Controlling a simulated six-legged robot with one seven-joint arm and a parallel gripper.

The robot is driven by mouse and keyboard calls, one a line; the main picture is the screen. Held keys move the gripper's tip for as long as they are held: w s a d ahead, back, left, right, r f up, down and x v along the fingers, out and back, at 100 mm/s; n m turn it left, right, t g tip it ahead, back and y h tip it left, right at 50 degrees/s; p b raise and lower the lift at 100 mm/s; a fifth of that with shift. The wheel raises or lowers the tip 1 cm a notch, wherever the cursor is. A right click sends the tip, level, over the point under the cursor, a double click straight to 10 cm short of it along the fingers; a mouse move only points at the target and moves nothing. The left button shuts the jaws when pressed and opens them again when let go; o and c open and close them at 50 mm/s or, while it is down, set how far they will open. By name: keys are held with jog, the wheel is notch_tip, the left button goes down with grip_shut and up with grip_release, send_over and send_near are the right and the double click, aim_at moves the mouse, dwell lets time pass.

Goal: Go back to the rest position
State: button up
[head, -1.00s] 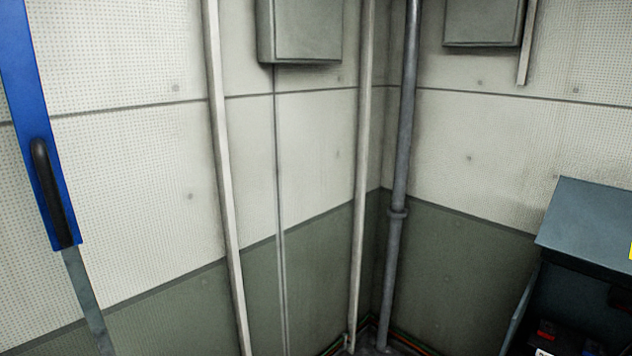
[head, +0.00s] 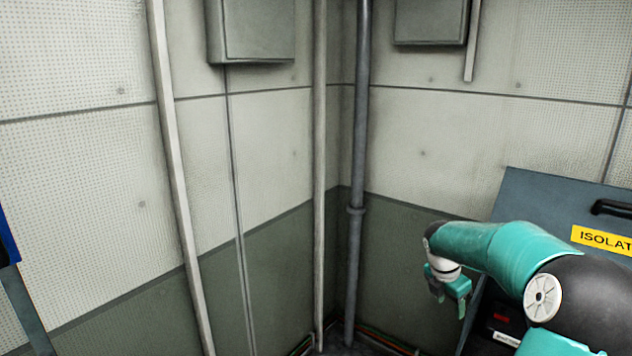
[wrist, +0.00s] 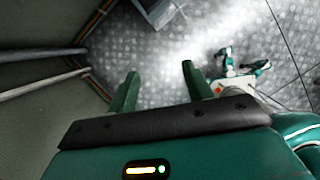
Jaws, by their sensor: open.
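My gripper (head: 450,293) shows at the right of the head view, at the end of my teal and black arm, in front of the dark cabinet. In the wrist view its two green fingers (wrist: 158,88) are spread apart. The gap between them is empty and shows only the patterned metal floor. No object is held.
A dark cabinet (head: 535,195) with a yellow label stands at the right, behind my arm. Grey pipes (head: 360,150) run up the corner. Wall boxes (head: 258,30) hang above. Cables (head: 385,340) lie along the wall base. The floor (wrist: 150,60) below my gripper is clear.

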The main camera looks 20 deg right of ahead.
jog(key=s+a+r+m+t+h, duration=0.15)
jog(key=a+r+m, duration=0.3)
jog(key=a, duration=0.75)
jog(key=s+a+r+m+y, duration=0.15)
jog(key=a+r+m, duration=0.3)
jog(key=a, duration=0.65)
jog(key=s+a+r+m+t+y, duration=0.1)
jog(key=s+a+m+t+y, duration=0.2)
jog(key=s+a+m, duration=0.6)
jog(key=s+a+t, duration=0.1)
jog(key=s+a, duration=0.3)
jog(key=a, duration=0.4)
jog(key=shift+s+a+r+m+y, duration=0.15)
jog(key=shift+s+r+m+y, duration=0.15)
jog(key=shift+s, duration=0.05)
jog(key=shift+c, duration=0.2)
jog(key=shift+c, duration=1.3)
